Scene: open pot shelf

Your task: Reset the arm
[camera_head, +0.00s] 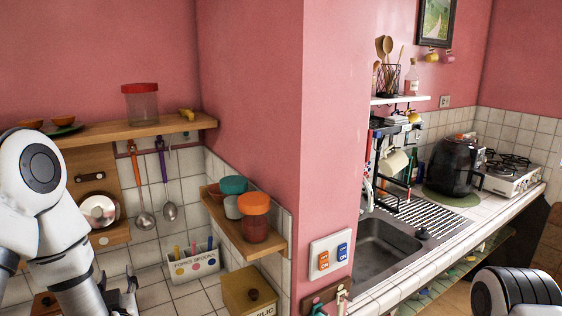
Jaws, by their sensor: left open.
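My white left arm comes in from the left edge and bends downward in front of the wooden shelf. My left gripper (125,292) is low in the picture, by the tiled counter, with its dark fingers apart and nothing seen between them. Its lower part is cut off by the bottom edge. A rounded white part of my right arm shows at the bottom right corner; the right gripper is out of the picture.
A wooden shelf (110,132) holds a red-lidded jar (140,104). A lower shelf (262,246) holds an orange-lidded jar (254,220). A spoon box (192,267) and a yellow box (246,292) stand right of the gripper. A pink wall corner (310,130) separates the sink (385,245).

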